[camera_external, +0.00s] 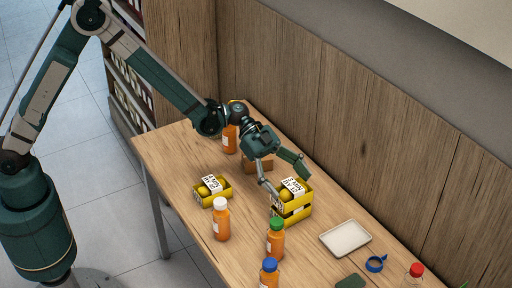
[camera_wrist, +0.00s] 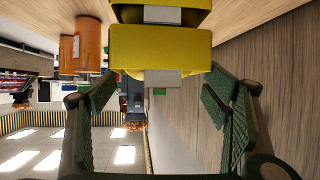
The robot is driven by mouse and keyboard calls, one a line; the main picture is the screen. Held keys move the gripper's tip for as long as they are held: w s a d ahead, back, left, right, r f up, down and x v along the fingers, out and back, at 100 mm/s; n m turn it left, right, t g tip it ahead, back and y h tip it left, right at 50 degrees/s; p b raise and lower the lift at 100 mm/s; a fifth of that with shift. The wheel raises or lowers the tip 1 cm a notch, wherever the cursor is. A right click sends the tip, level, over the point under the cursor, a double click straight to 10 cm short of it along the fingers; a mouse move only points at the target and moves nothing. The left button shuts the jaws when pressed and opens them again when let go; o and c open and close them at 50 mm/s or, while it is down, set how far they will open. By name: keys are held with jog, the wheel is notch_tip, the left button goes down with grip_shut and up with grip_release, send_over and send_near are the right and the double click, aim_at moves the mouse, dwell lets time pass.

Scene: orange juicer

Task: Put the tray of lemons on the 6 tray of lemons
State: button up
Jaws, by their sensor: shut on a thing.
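My gripper (camera_external: 290,185) is shut on a yellow tray of lemons (camera_external: 294,203), with a finger at each side. The held tray has a white label with black print on top. It sits directly above another yellow tray (camera_external: 292,217); I cannot tell whether the two touch. A separate yellow tray of lemons (camera_external: 221,195) stands on the table to the left.
Orange bottles with white (camera_external: 221,222), green (camera_external: 276,242) and blue caps (camera_external: 269,275) stand in front. Another bottle (camera_external: 229,140) and a brown box (camera_external: 260,164) are behind. A white tray (camera_external: 346,239) and blue tape (camera_external: 376,264) lie right. The wooden wall borders the table (camera_external: 180,160).

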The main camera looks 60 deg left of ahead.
jog(key=o, duration=1)
jog(key=shift+f, duration=0.1)
jog(key=shift+a+r, duration=0.4)
jog(key=shift+a, duration=0.1)
jog(key=p+v, duration=0.2)
jog(key=v, duration=0.9)
jog(key=shift+f, duration=0.1)
